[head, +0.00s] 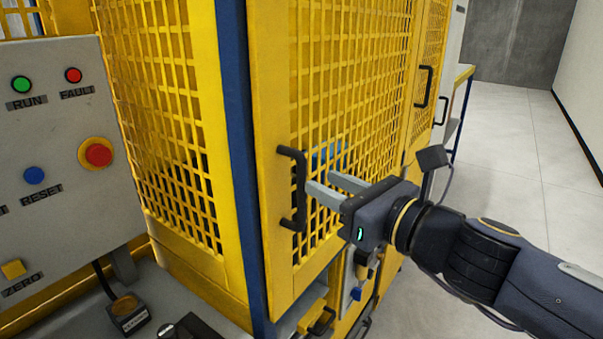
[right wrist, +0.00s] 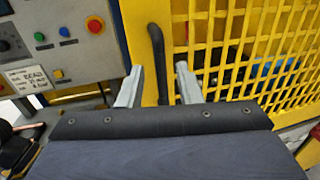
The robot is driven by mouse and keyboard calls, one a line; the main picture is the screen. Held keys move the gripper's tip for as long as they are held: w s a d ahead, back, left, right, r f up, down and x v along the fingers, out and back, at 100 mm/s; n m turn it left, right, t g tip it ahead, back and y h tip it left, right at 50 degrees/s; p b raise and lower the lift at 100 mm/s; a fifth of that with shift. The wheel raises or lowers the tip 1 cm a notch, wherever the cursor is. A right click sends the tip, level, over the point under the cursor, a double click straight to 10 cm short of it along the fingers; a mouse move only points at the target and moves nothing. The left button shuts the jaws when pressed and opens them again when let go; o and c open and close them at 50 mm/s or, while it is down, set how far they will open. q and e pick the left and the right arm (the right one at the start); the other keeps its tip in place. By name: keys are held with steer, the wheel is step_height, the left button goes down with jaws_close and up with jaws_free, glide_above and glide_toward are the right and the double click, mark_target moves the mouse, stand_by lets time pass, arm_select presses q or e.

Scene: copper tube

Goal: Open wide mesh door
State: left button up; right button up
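The wide yellow mesh door (head: 335,95) stands in its frame beside a blue post and looks shut. Its black bar handle (head: 297,188) runs upright near the door's left edge. My right gripper (head: 318,185) is in front of the door, fingers apart and pointing at the handle. In the right wrist view the handle (right wrist: 157,62) shows between the two open fingertips (right wrist: 160,80), with the yellow mesh (right wrist: 250,50) to the right. I cannot tell whether a finger touches the handle. My left gripper is not in view.
A grey control panel (head: 60,150) with buttons and a red knob stands at the left. Another yellow mesh door (head: 428,75) with black handles is further back on the right. Pale floor (head: 520,150) is clear at the right.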

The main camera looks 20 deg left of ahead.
mark_target(305, 174)
steer(key=x, duration=0.6)
steer(key=shift+w+a, duration=0.15)
steer(key=shift+a, duration=0.1)
jaws_close()
steer(key=shift+d, duration=0.1)
